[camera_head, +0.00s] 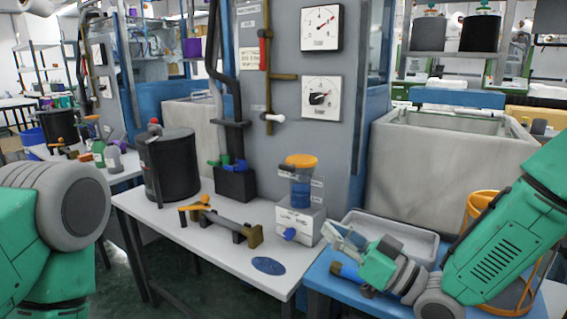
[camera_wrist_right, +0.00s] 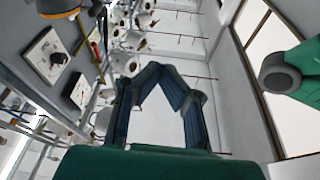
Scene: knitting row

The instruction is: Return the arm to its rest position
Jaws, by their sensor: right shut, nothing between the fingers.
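My right arm comes in from the right in the head view, green with grey joints. Its right gripper (camera_head: 338,236) is over the near left part of a shallow grey tray, just right of a white box with a blue knob. I cannot tell whether the gripper touches the tray. In the right wrist view the two dark fingers (camera_wrist_right: 160,68) lean together at their tips, with nothing between them. My left arm shows at the left edge of the head view as a green link and a grey joint; its gripper is out of view.
The grey tray (camera_head: 408,236) lies on a blue table (camera_head: 325,272). The white box (camera_head: 299,222) carries an orange-topped blue container (camera_head: 301,180). A black drum (camera_head: 170,165) stands on the white table (camera_head: 205,235). An orange frame (camera_head: 483,205) stands behind my right arm.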

